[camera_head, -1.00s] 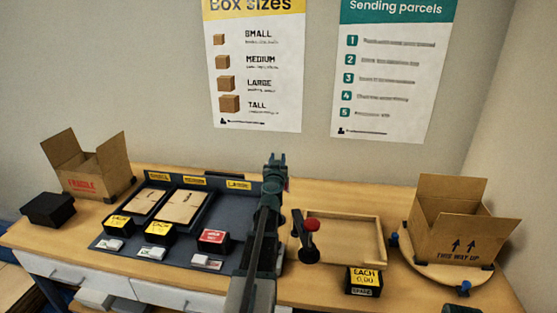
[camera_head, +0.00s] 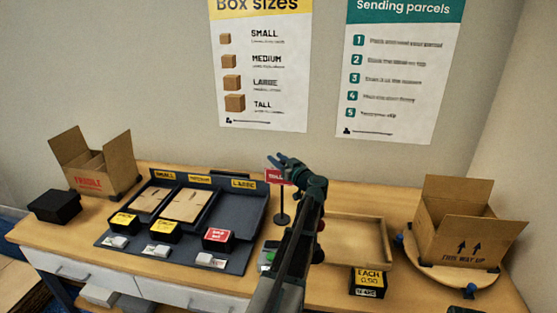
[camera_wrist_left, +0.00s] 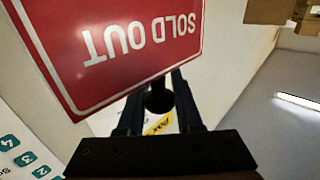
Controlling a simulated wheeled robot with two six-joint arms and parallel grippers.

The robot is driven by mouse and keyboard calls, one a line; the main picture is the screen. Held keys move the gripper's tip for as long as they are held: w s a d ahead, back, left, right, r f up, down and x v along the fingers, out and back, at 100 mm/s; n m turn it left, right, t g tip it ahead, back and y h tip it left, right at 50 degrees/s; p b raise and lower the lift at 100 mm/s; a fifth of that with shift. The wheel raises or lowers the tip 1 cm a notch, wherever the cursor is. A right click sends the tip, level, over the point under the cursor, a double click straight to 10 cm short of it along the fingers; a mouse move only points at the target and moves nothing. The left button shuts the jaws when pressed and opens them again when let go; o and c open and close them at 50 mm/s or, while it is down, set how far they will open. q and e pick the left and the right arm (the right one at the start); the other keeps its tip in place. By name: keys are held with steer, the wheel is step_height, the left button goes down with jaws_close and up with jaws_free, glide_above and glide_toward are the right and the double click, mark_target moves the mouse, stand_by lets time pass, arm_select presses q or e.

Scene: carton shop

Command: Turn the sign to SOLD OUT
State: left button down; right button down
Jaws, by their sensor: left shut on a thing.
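The sign (camera_head: 275,177) is a small red board on a dark stand (camera_head: 282,219), behind the middle of the bench. Its red face is towards my head camera, with part of its white lettering covered by my left gripper (camera_head: 279,162). In the left wrist view the sign (camera_wrist_left: 125,45) fills the upper left, and its SOLD OUT lettering shows upside down. My left gripper is shut on the sign's dark round knob (camera_wrist_left: 158,99), which sits between the fingers at the board's edge. My right gripper is not in view.
A dark carton rack (camera_head: 225,260) stands left of the stand. A wooden tray (camera_head: 355,241) and an open box (camera_head: 455,235) on a turntable are to the right. Another open box (camera_head: 95,165) is at the far left. My left forearm crosses the bench front.

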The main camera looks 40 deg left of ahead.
arm_select(q)
steer(key=shift+g, duration=0.3)
steer(key=c, duration=0.6)
jaws_free()
steer(key=v, duration=1.4)
steer(key=shift+a, duration=0.1)
